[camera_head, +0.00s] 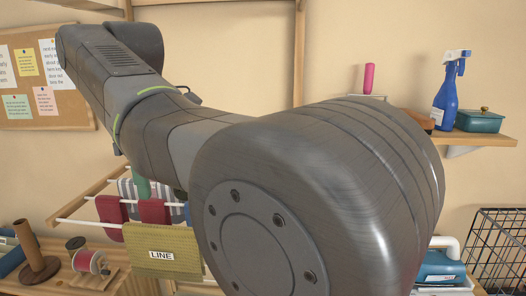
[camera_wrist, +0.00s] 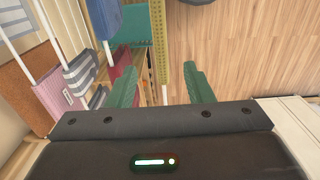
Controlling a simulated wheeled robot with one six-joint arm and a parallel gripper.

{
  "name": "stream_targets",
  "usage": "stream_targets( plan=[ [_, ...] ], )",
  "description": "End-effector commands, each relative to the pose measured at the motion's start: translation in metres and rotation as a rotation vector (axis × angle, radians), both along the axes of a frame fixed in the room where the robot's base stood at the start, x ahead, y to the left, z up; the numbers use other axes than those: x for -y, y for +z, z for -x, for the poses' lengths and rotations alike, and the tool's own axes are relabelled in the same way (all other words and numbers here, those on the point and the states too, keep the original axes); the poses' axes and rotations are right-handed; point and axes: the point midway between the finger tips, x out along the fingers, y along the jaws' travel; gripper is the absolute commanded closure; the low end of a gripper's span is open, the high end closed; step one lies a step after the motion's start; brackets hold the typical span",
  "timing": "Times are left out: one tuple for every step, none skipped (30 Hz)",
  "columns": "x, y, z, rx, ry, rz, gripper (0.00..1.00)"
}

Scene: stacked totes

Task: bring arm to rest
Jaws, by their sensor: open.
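My arm fills the middle of the head view, its grey links reaching from the lower right up to the upper left. In the wrist view my gripper (camera_wrist: 162,88) shows its two green fingers spread apart, with nothing held between them. Past the fingers, a yellow cloth (camera_wrist: 162,62) hangs below, and wooden floor shows to its right. In the head view my gripper is mostly hidden by the arm; a bit of green shows near the rack, too small to tell more.
A drying rack (camera_head: 84,221) with a yellow cloth labelled LINE (camera_head: 163,253) and red and striped cloths stands below the arm. A shelf (camera_head: 480,137) at right holds a blue spray bottle (camera_head: 447,98) and teal box (camera_head: 479,121). A wire basket (camera_head: 497,245) is at lower right.

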Motion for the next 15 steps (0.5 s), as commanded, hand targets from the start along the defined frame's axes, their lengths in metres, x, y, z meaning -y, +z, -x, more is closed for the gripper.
stream_targets(
  plan=[
    [0.001,-0.011,0.001,-0.003,0.0,0.004,0.53],
    [0.001,-0.015,0.001,-0.003,0.0,0.003,0.53],
    [0.001,-0.022,0.001,-0.003,0.0,0.004,0.53],
    [0.001,-0.026,0.001,-0.003,0.0,0.003,0.53],
    [0.001,-0.032,0.001,-0.003,0.0,0.003,0.53],
    [0.001,-0.039,0.001,-0.003,0.0,0.004,0.53],
    [0.001,-0.044,0.001,-0.003,0.0,0.003,0.53],
    [0.001,-0.05,0.001,-0.003,0.0,0.004,0.53],
    [0.001,-0.058,0.001,-0.003,0.0,0.004,0.53],
    [0.001,-0.064,0.001,-0.003,0.0,0.004,0.53],
    [0.001,-0.07,0.001,-0.003,0.0,0.004,0.53],
    [0.001,-0.078,0.001,-0.003,0.0,0.004,0.53],
    [0.001,-0.084,0.001,-0.004,0.0,0.005,0.53],
    [0.001,-0.09,0.001,-0.003,0.0,0.004,0.53],
    [0.001,-0.098,0.001,-0.004,0.0,0.005,0.53]
  ],
)
